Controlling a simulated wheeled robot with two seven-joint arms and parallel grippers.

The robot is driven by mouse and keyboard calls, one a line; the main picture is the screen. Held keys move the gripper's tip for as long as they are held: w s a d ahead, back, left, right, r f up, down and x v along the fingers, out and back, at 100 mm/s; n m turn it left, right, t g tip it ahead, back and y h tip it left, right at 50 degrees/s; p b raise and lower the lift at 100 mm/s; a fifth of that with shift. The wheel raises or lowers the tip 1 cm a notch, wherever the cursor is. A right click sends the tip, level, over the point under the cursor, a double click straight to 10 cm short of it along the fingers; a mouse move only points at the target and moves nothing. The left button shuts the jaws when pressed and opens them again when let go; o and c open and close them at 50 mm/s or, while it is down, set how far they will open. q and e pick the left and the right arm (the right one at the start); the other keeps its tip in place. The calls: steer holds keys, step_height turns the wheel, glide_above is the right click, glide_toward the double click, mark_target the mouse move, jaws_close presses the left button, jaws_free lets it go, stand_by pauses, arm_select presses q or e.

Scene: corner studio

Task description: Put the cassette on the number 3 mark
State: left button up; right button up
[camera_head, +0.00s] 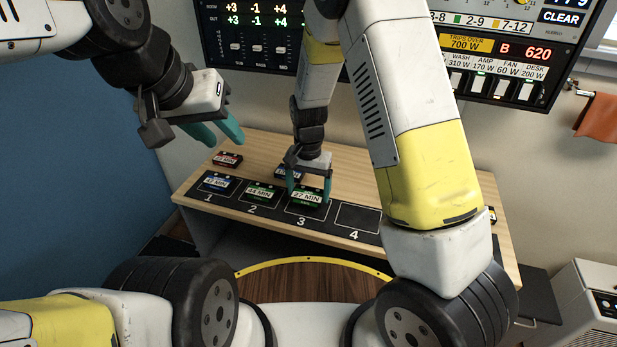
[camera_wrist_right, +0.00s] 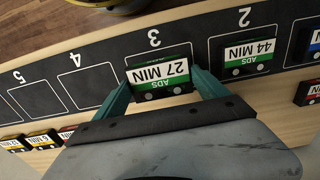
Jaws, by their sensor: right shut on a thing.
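A green-and-white cassette labelled 27 MIN (camera_head: 306,197) is at the number 3 mark (camera_head: 301,222) on the black strip. It also shows in the right wrist view (camera_wrist_right: 160,76), lying over the outlined box beside the printed 3 (camera_wrist_right: 154,38). My right gripper (camera_head: 309,188) is shut on this cassette, one teal finger at each end; it also shows in the right wrist view (camera_wrist_right: 161,92). I cannot tell whether the cassette touches the strip. My left gripper (camera_head: 216,133) is open and empty, above and left of the table.
A blue cassette (camera_head: 216,182) is on mark 1 and a green 44 MIN cassette (camera_head: 262,193) on mark 2. Mark 4 (camera_head: 357,218) is empty. A red cassette (camera_head: 227,159) lies behind the strip; several more cassettes (camera_wrist_right: 42,140) lie along that side. A panel (camera_head: 480,60) hangs behind.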

mark_target(309, 191)
steer(key=shift+w, duration=0.3)
steer(key=shift+w+f, duration=0.2)
steer(key=shift+f, duration=1.6)
steer(key=shift+f, duration=0.1)
steer(key=o, duration=1.3)
